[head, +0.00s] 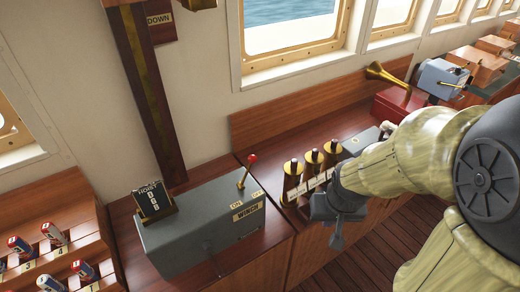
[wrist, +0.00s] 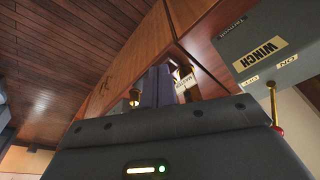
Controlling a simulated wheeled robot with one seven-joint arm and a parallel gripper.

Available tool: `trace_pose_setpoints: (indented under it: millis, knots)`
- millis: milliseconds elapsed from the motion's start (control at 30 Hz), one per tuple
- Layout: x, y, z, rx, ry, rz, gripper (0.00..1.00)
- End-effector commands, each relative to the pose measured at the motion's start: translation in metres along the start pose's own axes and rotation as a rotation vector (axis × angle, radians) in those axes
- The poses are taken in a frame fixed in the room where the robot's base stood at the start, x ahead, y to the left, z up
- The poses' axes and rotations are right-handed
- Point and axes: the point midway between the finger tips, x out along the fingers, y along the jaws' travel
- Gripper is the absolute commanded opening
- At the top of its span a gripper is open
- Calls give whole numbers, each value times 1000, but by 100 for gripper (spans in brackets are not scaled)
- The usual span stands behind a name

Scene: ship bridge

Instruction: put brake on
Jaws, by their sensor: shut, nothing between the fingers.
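No part readable as "brake" shows in either view. A grey winch box (head: 205,228) stands on the wooden console, with a WINCH plate and ON/OFF labels. Its lever (head: 246,172) has a red knob and rises from the top. The box (wrist: 285,38) and the red-knobbed lever (wrist: 274,105) also show at the right of the wrist view, turned over. My gripper (head: 336,240) is shut and empty, pointing down in front of the console, right of the winch box and apart from it. Its dark fingers show in the wrist view (wrist: 158,85).
Several brass-capped cylinders (head: 313,158) stand between the winch box and my arm. Another grey box (head: 360,141) is partly hidden by my arm. A black HOIST sign (head: 152,198) sits on the winch box. A red box with a brass horn (head: 390,75) stands farther back.

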Motion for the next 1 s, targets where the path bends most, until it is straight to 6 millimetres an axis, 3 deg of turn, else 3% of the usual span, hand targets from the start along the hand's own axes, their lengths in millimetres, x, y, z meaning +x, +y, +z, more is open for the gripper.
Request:
trace_pose_setpoints:
  millis: [167, 267, 400, 600, 800, 1000]
  knots:
    - [-21, -17, -44, 99, -23, -4, 0]
    - [-36, -34, -82, 206, -46, -1, 0]
    - [-55, -64, -136, 378, -82, 11, 0]
    - [-77, -113, -198, 626, -125, 46, 0]
    - [-85, -141, -227, 782, -142, 73, 0]
    - [-84, -144, -229, 804, -143, 77, 0]
